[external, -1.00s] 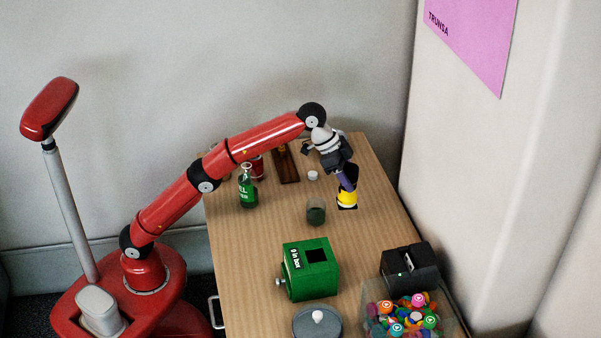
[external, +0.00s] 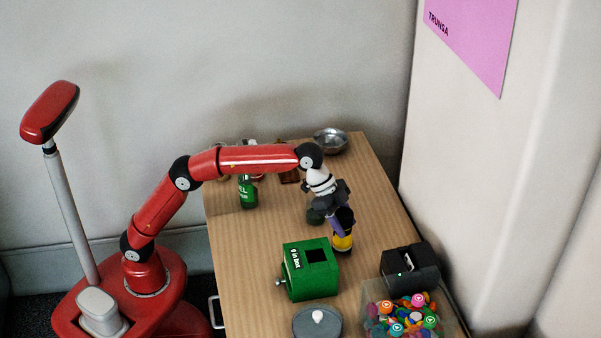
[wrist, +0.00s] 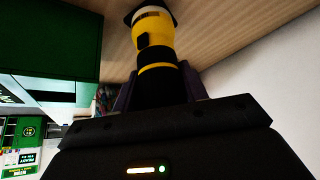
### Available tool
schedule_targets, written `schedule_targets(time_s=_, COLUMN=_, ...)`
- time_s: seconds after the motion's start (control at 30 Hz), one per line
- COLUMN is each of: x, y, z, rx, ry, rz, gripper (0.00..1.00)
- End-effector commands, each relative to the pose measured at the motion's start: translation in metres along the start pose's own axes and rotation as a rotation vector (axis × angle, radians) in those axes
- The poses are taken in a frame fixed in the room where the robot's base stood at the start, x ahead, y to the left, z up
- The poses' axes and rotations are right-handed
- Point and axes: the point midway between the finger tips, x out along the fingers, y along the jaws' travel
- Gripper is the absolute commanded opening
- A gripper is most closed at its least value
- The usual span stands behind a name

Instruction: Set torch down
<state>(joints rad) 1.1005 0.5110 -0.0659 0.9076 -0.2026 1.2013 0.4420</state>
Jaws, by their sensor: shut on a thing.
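The torch (external: 342,242) is yellow and black. It hangs upright in my gripper (external: 337,227), behind and to the right of the green box in the external view. My gripper is shut on the torch's black part, and its purple fingers lie on either side. In the wrist view the torch (wrist: 155,45) runs up from between the fingers, its yellow body and dark end toward the wooden table (wrist: 225,25). I cannot tell whether its lower end touches the table.
A green box (external: 318,278) with a square opening stands close by. A black device (external: 410,268) and a clear bin (external: 455,322) of colourful pieces are at the right front. A green bottle (external: 248,192), a dark cup (external: 315,216) and a metal bowl (external: 331,140) stand farther back. The right-hand tabletop (external: 378,205) is clear.

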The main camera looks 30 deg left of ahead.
Motion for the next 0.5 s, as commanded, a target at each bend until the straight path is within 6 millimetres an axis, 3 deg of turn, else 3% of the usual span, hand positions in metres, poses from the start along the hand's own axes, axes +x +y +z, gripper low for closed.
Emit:
schedule_targets(time_s=0.1, x=0.0108, y=0.0004, z=0.0071, rx=0.000, ry=0.001, rz=0.000, gripper=0.00)
schedule_targets(time_s=0.47, x=0.0135, y=-0.0001, z=0.0087, rx=-0.001, ry=0.001, rz=0.000, gripper=0.00)
schedule_targets(time_s=0.5, x=0.0144, y=-0.0002, z=0.0093, rx=-0.001, ry=0.000, rz=0.000, gripper=0.44)
